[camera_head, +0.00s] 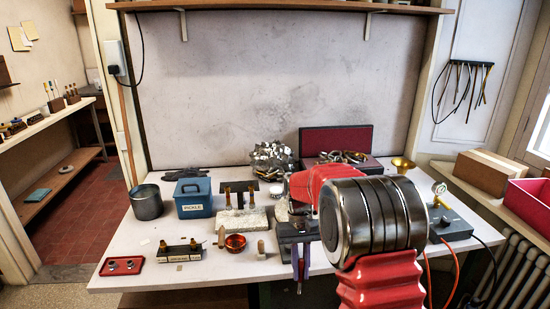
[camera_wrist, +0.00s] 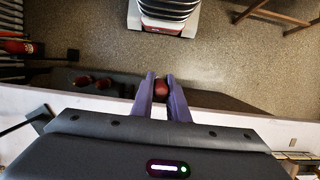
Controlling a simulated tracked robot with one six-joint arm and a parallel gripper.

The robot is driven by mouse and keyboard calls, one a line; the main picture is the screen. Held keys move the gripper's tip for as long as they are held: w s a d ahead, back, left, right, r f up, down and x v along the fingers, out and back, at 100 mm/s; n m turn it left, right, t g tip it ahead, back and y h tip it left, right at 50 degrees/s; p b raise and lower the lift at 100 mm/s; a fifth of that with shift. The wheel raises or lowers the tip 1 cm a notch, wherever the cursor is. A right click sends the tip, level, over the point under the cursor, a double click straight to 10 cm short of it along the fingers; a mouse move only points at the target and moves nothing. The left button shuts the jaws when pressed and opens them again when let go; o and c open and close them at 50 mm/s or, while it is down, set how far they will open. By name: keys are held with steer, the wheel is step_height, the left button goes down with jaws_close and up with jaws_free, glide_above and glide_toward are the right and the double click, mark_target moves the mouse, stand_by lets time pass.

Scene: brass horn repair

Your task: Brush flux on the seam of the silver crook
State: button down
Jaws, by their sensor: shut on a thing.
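My gripper (camera_head: 300,268) points down at the front edge of the bench, with its purple fingers close together. In the wrist view the fingers (camera_wrist: 160,95) are closed on a small reddish-brown piece (camera_wrist: 161,88). A thin tip shows below the fingers in the head view; I cannot tell for sure that it is a brush. An amber-red bowl (camera_head: 235,243), perhaps the flux, stands left of the gripper. I cannot single out the silver crook or its seam; shiny curved pieces (camera_head: 270,155) are heaped at the back, and my arm hides part of the bench.
A blue box marked PICKLE (camera_head: 193,197), a grey pot (camera_head: 146,202), a pale block (camera_head: 243,221), a black holder (camera_head: 180,252) and a red tray (camera_head: 122,266) stand on the left. A red-lined case (camera_head: 336,140) is at the back.

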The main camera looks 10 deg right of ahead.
steer(key=shift+a, duration=0.2)
steer(key=shift+w+a+r, duration=0.1)
steer(key=shift+a+r, duration=0.05)
steer(key=shift+r, duration=0.1)
steer(key=w+r+n+t+h, duration=0.1)
steer(key=w+r+n+t, duration=0.3)
steer(key=n, duration=1)
steer(key=w+r+n+t+h, duration=0.1)
steer(key=w+r+n+t, duration=0.4)
steer(key=w+r+n, duration=0.4)
steer(key=w+n, duration=0.2)
steer(key=n, duration=0.3)
steer(key=shift+w+d+r+n+t, duration=0.25)
steer(key=shift+d+r+n+t, duration=0.05)
steer(key=shift+n, duration=0.1)
